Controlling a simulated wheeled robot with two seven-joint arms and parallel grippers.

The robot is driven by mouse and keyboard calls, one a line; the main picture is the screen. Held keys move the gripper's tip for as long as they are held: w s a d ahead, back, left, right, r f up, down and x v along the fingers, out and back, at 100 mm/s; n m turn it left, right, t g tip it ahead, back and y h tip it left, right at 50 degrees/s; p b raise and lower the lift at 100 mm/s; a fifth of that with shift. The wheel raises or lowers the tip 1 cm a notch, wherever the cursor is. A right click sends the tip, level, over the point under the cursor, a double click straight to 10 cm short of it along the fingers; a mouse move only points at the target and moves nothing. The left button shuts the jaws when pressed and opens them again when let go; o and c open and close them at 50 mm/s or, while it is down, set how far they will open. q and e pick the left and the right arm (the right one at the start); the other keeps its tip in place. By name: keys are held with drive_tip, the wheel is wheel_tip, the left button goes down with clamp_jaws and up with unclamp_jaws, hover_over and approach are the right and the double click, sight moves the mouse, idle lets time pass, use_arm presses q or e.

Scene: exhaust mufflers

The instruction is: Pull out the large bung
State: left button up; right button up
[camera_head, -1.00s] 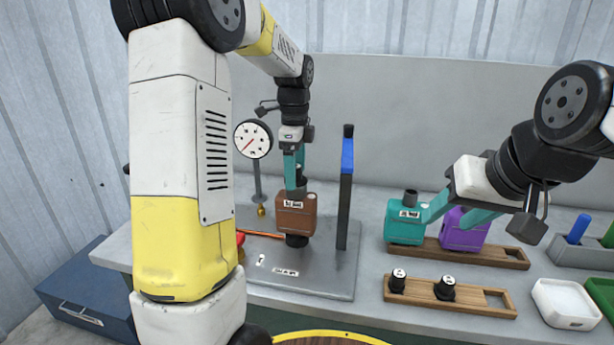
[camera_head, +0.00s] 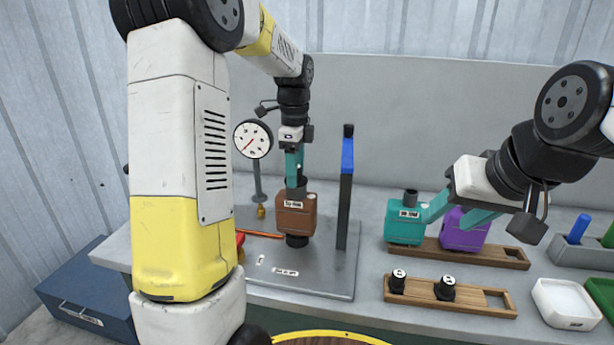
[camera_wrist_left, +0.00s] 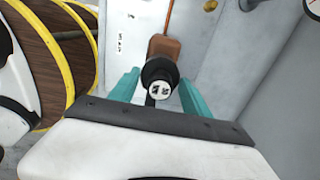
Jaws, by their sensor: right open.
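A brown muffler (camera_head: 296,218) stands upright on the grey metal plate (camera_head: 325,278). It also shows in the left wrist view (camera_wrist_left: 164,47). My left gripper (camera_head: 296,180) is over its top. In the left wrist view, a black bung with a white marked cap (camera_wrist_left: 160,88) is between the two teal fingers of my left gripper (camera_wrist_left: 160,80). The fingers stand apart on either side of the bung; whether they touch it I cannot tell.
Two black bungs (camera_head: 444,288) stand in a wooden rack (camera_head: 470,301) at the front. The mufflers at right stand on another wooden rack (camera_head: 510,259). A dark post with a blue part (camera_head: 347,155) and a round gauge (camera_head: 253,139) flank my left gripper. A white tray (camera_head: 566,303) is at right.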

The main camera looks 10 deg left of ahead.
use_arm(q)
clamp_jaws()
drive_tip(key=shift+r, duration=0.15)
drive_tip(key=shift+r, duration=2.85)
